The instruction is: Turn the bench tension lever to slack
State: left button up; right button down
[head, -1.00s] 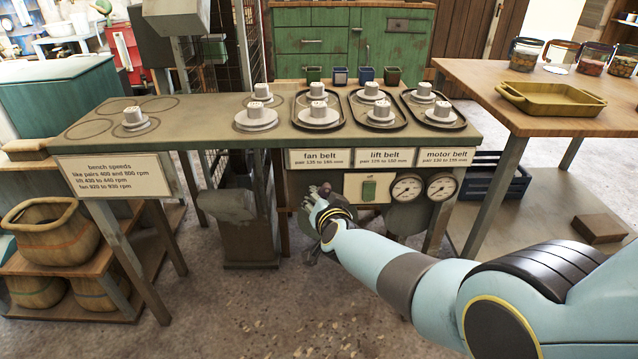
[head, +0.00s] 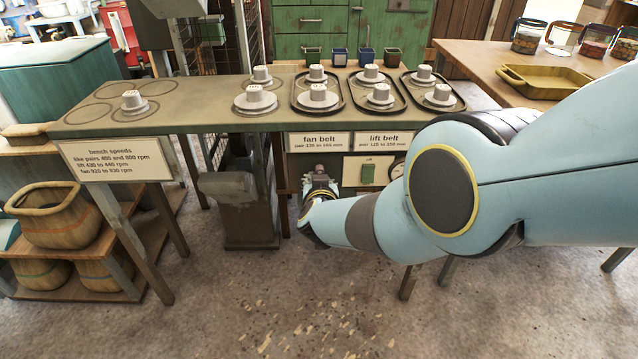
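The green bench (head: 225,118) stands ahead with its front panel (head: 352,170) below the fan belt and lift belt labels. A small dark reddish knob (head: 320,169) shows at the panel's left part, just above my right gripper; it looks like the end of the tension lever, but the rest is hidden. My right gripper (head: 319,183) is at the panel, around or against this knob; I cannot tell which. Its fingers are small and partly hidden by the wrist, so its opening is unclear. My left gripper is out of view.
My arm covers most of the gauges and the motor belt label. Grey pulleys (head: 255,99) and dark trays (head: 405,79) are on the bench top. A wooden table (head: 480,64) stands at right. The floor in front is clear.

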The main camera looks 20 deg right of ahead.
jog(key=shift+d, duration=0.1)
jog(key=c, duration=1.2)
grip_release()
jog(key=s+d+f+n+g+y, duration=0.1)
jog(key=s+d+f+g+y, duration=0.15)
jog(key=s+f, duration=1.15)
jog(key=s+d+f+n+g+y, duration=0.1)
jog(key=s+f+g, duration=0.3)
jog(key=s+f, duration=0.95)
jog(key=s+d+g, duration=0.3)
jog(key=s+d, duration=0.1)
jog(key=s, duration=1.5)
jog(key=s+d+f+n+g, duration=0.1)
jog(key=s+d+g, duration=0.2)
jog(key=s, duration=1.6)
jog(key=shift+d, duration=0.45)
